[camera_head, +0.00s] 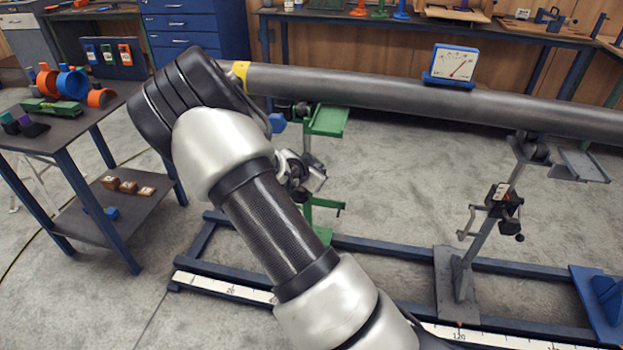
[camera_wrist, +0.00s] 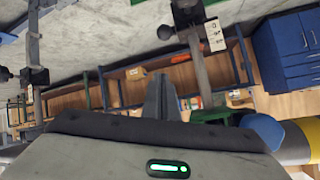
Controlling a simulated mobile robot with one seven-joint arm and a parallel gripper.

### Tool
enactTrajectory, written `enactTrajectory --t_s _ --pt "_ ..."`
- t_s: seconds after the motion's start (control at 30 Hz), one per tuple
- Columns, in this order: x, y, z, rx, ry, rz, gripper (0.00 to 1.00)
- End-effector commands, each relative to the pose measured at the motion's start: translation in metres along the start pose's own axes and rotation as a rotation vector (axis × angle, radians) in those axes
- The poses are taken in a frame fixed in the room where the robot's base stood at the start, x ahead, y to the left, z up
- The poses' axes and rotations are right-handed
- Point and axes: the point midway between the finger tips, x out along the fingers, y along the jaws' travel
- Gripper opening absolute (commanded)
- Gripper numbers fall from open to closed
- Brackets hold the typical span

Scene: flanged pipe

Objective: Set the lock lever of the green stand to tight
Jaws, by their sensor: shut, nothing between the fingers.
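The green stand (camera_head: 326,120) stands under the pipe, partly hidden behind my arm in the head view. In the wrist view, which is tilted and nearly upside down, its green head (camera_wrist: 210,114) is low and its grey post runs up to a black lock body (camera_wrist: 187,12). A black knob of the lock lever (camera_wrist: 165,32) and a white label (camera_wrist: 214,36) sit beside the post. The label's marks are too small to read, so I cannot tell the lever's setting. My gripper (camera_wrist: 160,82) is shut and empty, its fingertips below the knob in the picture; contact does not show.
The long pipe (camera_head: 400,92) carries a gauge (camera_head: 453,64) and a yellow band. A second, grey stand (camera_head: 460,265) is at the right on the blue base frame (camera_head: 380,245). A side table (camera_head: 75,130) with clamps is at the left. Open floor lies between the stands.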

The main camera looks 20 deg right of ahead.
Motion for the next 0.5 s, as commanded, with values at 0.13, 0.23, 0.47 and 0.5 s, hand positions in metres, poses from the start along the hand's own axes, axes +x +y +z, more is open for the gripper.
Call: enactTrajectory --t_s 0.13,0.23,0.47,0.5 --pt "0.000 0.000 -0.001 0.000 0.000 0.000 0.00" --pt "0.000 0.000 0.000 0.000 -0.001 0.000 0.00" --pt "0.016 0.002 0.002 0.000 -0.002 0.003 0.00" --pt "0.022 0.002 0.002 0.000 -0.002 0.003 0.00"
